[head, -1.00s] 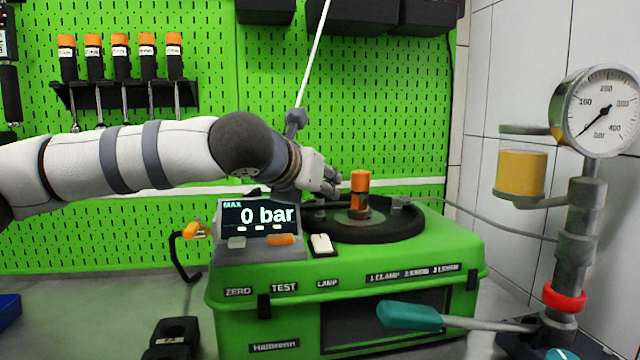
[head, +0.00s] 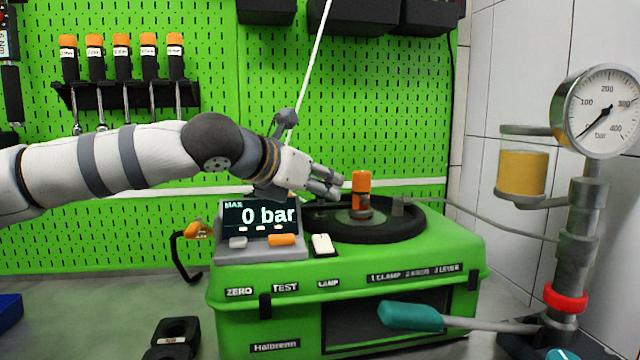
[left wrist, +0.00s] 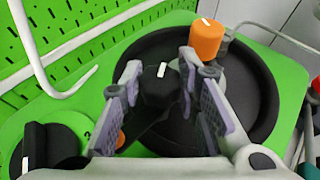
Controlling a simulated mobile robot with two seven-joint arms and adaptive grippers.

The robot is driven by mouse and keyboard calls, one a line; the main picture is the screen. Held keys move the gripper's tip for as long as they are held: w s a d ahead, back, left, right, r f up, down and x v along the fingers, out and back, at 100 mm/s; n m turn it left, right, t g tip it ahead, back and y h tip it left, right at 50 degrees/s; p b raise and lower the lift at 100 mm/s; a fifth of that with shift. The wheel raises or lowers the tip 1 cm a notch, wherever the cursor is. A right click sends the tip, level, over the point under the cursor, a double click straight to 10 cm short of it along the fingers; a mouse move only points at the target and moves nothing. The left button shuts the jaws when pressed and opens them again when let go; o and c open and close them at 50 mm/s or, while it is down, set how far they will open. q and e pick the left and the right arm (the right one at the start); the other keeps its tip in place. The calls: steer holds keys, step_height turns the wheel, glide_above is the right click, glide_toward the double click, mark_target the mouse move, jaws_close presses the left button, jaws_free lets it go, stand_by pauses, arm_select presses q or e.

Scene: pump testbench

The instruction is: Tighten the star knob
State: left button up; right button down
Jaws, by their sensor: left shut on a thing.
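The star knob shows in the left wrist view as a black knob (left wrist: 160,88) with a white mark on top. It sits between the finger pads of my left gripper (left wrist: 162,98), which is shut on it. In the head view my left gripper (head: 332,188) reaches in from the left over the rear left part of the round black plate (head: 395,228) on the green test unit (head: 350,266). The knob cannot be made out there. My right gripper is not in view.
An orange-topped post (head: 361,187) stands on the plate close to my left fingertips; it also shows in the left wrist view (left wrist: 207,42). The display (head: 258,217) reads 0 bar. A teal-handled lever (head: 410,316) and a gauge column (head: 577,240) stand at the right.

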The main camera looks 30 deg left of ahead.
arm_select(q)
steer(key=o, duration=1.2)
